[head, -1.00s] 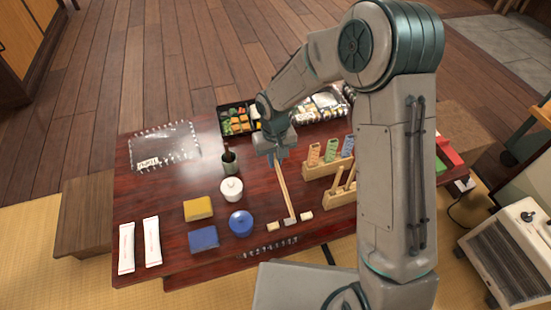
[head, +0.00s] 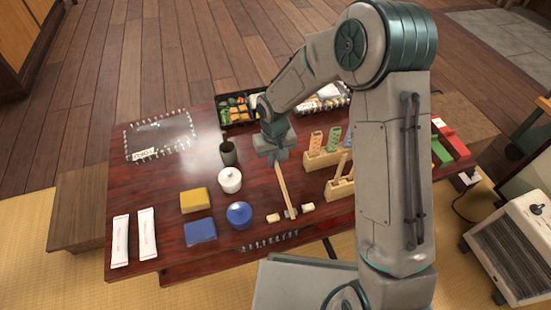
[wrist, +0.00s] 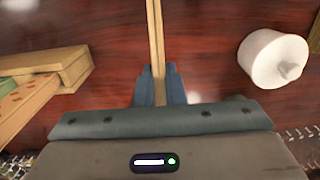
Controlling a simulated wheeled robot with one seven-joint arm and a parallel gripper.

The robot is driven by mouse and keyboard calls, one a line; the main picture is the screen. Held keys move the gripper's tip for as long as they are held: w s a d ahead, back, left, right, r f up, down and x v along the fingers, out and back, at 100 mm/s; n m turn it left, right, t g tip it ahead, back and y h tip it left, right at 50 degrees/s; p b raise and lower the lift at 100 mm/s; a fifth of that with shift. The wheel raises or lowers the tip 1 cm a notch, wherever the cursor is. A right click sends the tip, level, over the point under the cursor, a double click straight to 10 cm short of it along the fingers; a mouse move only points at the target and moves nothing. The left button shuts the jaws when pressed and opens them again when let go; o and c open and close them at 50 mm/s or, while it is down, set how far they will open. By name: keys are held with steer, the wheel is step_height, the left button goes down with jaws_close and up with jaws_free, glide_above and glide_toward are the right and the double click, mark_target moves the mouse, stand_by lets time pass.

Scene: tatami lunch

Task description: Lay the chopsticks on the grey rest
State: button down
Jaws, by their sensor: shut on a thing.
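The pale wooden chopsticks (head: 284,188) are held at their far end by my gripper (head: 278,157), over the dark red table. They run toward the near edge, and their near ends are at the small grey rest (head: 291,213), which they partly cover. I cannot tell whether they touch it. In the wrist view my gripper (wrist: 158,88) is shut on the chopsticks (wrist: 155,35), which run out of the top of the picture. The grey rest is not seen there.
Cream rests stand left (head: 273,217) and right (head: 308,207) of the grey one. A white lidded pot (head: 230,180) and a blue round pot (head: 239,213) stand to the left. Wooden racks (head: 325,157) stand close on the right. A bento box (head: 236,111) lies behind.

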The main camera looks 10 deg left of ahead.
steer(key=c, duration=0.9)
jaws_free()
steer(key=shift+c, duration=0.2)
steer(key=shift+r, duration=0.15)
steer(key=shift+r+p, duration=2.8)
steer(key=shift+r, duration=0.6)
